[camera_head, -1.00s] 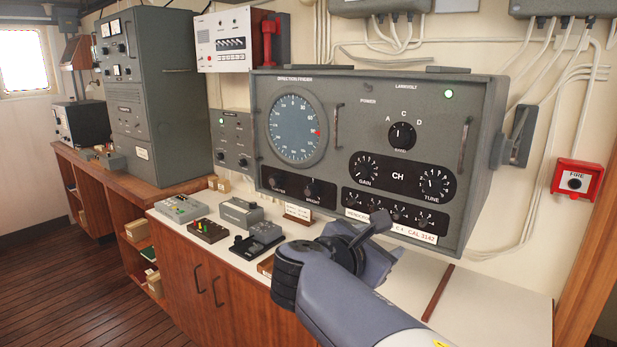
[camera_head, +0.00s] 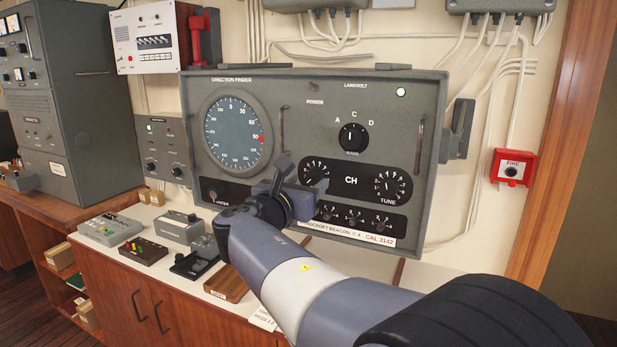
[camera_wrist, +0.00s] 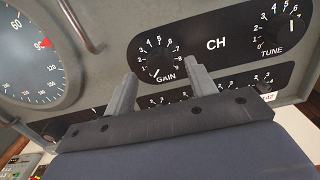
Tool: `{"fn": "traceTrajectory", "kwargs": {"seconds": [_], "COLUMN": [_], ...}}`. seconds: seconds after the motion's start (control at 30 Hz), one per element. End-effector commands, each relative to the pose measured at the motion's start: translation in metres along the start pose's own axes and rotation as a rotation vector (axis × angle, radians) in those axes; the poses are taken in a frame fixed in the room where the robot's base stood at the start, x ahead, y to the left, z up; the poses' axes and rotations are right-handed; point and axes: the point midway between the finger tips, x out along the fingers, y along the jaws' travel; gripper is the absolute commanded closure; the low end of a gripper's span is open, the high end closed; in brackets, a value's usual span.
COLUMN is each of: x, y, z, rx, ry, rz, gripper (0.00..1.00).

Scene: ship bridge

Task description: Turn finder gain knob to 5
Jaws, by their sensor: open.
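The finder gain knob (camera_wrist: 157,60) is a round black knob in a numbered dial marked GAIN, on the grey direction finder (camera_head: 300,88). In the wrist view its white pointer seems to point down and left, near the low end of the scale, away from the 5 at the top. In the head view the gain dial (camera_head: 315,167) is partly hidden by my gripper (camera_head: 304,183). My gripper is open and empty in front of the panel. In the wrist view its two fingers (camera_wrist: 160,76) stand apart, left and right of the lower gain dial.
The tune knob (camera_head: 388,185) is right of the gain dial. A row of small knobs (camera_head: 355,217) lies just below. The panel handles (camera_head: 420,143) stick out. Small devices (camera_head: 110,229) stand on the white counter at left. A red fire box (camera_head: 513,169) hangs at right.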

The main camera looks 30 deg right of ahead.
Motion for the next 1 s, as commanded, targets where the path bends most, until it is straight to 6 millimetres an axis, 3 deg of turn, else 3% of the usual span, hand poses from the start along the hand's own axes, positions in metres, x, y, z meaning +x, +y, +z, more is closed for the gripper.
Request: {"fn": "traceTrajectory", "kwargs": {"seconds": [0.2,0.53,1.0], "x": [0.020,0.022,0.022], "y": [0.000,0.000,0.000], "z": [0.000,0.000,0.000], "rx": [0.001,0.002,0.002], "ry": [0.000,0.000,0.000], "rz": [-0.001,0.000,0.000], "gripper": [0.47,0.48,0.86]}}
